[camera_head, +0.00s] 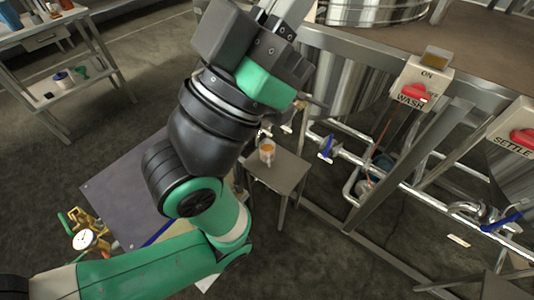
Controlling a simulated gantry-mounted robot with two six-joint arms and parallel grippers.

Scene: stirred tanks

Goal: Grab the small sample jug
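The small sample jug (267,150) is a little pale vessel with orange contents. It stands upright on a small grey metal stand (278,172) near the middle of the head view. My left arm comes in from the lower left and bends upward, with its wrist above and left of the jug. The fingers of my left gripper are not clearly visible; the wrist hides part of that area and the top edge cuts off the arm's end. Nothing is seen touching the jug. My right gripper is not in view.
Steel tanks and a frame stand at the right, with a WASH switch box (417,88), a SETTLE switch box (520,135) and pipes with blue-handled valves (327,147). A grey table (120,190) lies behind my arm. A shelf unit (75,85) stands upper left.

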